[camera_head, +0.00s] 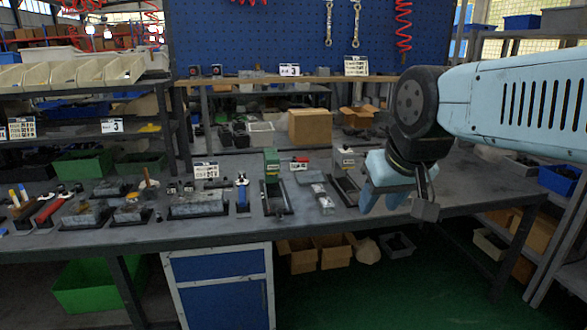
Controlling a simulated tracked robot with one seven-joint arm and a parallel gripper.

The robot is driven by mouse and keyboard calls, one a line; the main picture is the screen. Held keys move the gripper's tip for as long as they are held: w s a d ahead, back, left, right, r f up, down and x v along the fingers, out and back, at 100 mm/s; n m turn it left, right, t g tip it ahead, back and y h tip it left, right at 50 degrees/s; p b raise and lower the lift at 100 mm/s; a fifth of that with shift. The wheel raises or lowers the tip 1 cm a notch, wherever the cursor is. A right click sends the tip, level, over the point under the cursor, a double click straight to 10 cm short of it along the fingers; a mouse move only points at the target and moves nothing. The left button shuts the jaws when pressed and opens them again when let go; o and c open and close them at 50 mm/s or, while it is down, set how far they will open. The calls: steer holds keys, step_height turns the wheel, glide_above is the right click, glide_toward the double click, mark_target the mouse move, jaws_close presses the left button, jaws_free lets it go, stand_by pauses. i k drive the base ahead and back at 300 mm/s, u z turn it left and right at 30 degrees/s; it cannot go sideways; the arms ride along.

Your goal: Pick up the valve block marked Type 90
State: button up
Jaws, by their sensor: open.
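Several grey metal blocks lie in dark trays on the workbench (230,233), left of the middle: a long one (198,204), a smaller one (130,210) and another at the left (85,213). No Type 90 mark is legible, so I cannot tell which block bears it. My gripper (402,200) hangs at the end of the light-blue arm, over the bench's right part and well to the right of these blocks. It is open, and I see nothing held in it.
A green upright device (272,166) and a dark frame (346,176) stand between the blocks and my gripper. White sign cards (206,170) stand behind the blocks. A shelf with a cardboard box (310,126) is at the back. The bench's right end looks mostly clear.

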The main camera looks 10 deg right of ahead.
mark_target(317, 191)
steer(key=u, duration=0.05)
steer(key=k, duration=0.45)
steer(key=z, duration=0.45)
steer(key=i, duration=1.75)
steer(key=u, duration=0.4)
